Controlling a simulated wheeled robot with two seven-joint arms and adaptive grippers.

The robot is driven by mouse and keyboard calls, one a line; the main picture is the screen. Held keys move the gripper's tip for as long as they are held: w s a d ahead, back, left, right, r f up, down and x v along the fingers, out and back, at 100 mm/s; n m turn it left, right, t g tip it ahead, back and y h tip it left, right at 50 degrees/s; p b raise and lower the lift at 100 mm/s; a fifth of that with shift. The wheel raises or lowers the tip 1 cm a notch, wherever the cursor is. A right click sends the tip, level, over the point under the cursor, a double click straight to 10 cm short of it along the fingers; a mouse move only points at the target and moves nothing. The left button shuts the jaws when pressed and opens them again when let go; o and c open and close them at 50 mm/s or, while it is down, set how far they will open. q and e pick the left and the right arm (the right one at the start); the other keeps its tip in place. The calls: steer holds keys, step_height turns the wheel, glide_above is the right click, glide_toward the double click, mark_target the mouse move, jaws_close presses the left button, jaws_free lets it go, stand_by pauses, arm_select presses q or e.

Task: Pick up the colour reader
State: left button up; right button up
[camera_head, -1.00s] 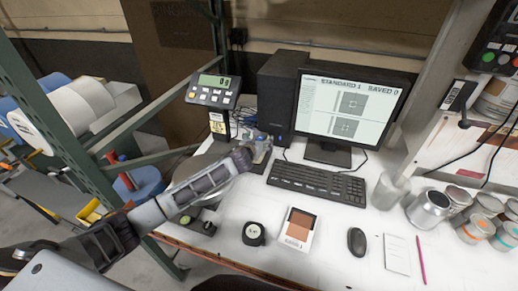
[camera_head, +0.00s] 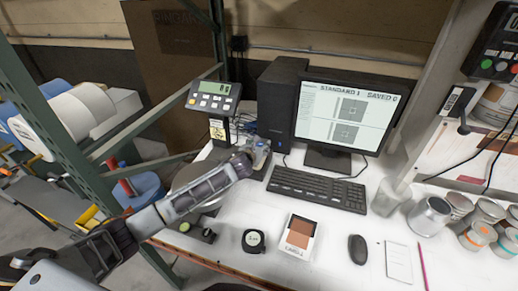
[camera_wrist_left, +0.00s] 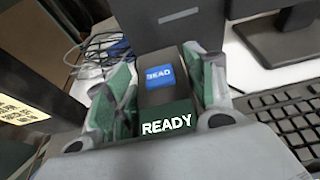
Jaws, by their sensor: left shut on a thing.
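The colour reader (camera_wrist_left: 165,85) is a dark boxy device with a blue READ button and a green READY panel in the left wrist view. My left gripper (camera_wrist_left: 160,80) is shut on it, with one finger along each side. In the head view my left gripper (camera_head: 259,152) is at the back of the desk, left of the keyboard and in front of the black computer tower. The reader is mostly hidden there by the gripper and wrist. I cannot tell whether its underside touches the desk. My right gripper is not in view.
The monitor (camera_head: 346,112) and keyboard (camera_head: 318,188) are right of the gripper. A scale display (camera_head: 213,97) stands to its left. A round black item (camera_head: 253,241), a colour card (camera_head: 298,238) and a mouse (camera_head: 357,249) lie nearer the front. Cans (camera_head: 429,217) stand at right.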

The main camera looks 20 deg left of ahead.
arm_select(q)
step_height(320, 180, up, 9)
steer(key=shift+f+b, duration=0.1)
steer(key=shift+b, duration=0.4)
steer(key=shift+r, duration=0.55)
